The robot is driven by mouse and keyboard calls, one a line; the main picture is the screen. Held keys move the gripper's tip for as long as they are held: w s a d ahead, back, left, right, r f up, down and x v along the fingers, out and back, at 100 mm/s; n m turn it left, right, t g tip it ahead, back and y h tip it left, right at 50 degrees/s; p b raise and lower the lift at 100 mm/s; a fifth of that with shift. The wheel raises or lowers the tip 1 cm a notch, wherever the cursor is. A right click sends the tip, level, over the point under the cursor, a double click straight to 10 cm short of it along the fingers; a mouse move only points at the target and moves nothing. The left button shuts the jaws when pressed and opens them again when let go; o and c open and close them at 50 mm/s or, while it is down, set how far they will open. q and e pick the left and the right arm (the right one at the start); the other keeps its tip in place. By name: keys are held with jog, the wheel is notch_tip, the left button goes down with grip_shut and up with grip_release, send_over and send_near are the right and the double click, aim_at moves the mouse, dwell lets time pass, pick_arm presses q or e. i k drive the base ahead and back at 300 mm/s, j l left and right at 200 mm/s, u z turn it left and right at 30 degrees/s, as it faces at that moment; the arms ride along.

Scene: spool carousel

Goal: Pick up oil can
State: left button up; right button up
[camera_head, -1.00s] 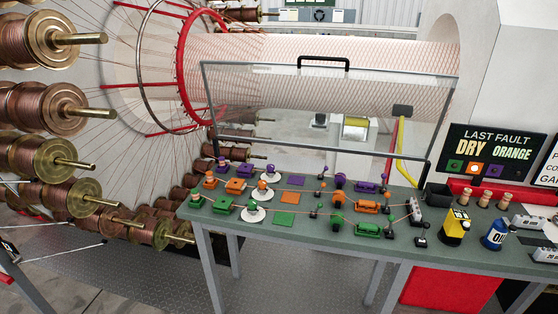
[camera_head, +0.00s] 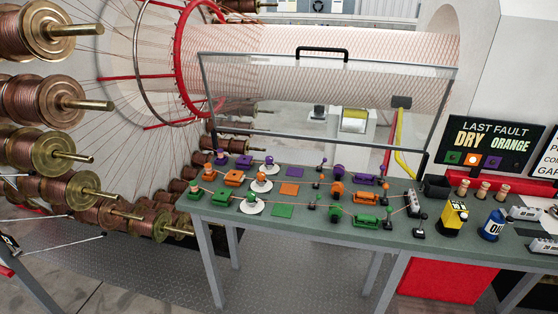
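The oil can is most likely the blue can (camera_head: 492,226) with a white label that seems to begin with "OI". It stands upright on the right part of the green workbench (camera_head: 300,232). A yellow and black device (camera_head: 453,218) stands just left of it, a small gap apart. Neither of my grippers shows in the head view, and nothing is touching the blue can.
A clear hinged cover (camera_head: 325,100) with a black handle stands raised over the bench's back edge. Several wooden pegs (camera_head: 482,190) and a white block (camera_head: 526,213) are near the can. A screen (camera_head: 490,147) reads "LAST FAULT DRY ORANGE". Copper spools (camera_head: 45,95) fill the left.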

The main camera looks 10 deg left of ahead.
aim_at(496, 221)
jog(key=i+l, duration=1.1)
jog(key=l, duration=0.15)
jog(key=i+l, duration=1.1)
jog(key=k+l+z, duration=0.05)
jog(key=l, duration=0.15)
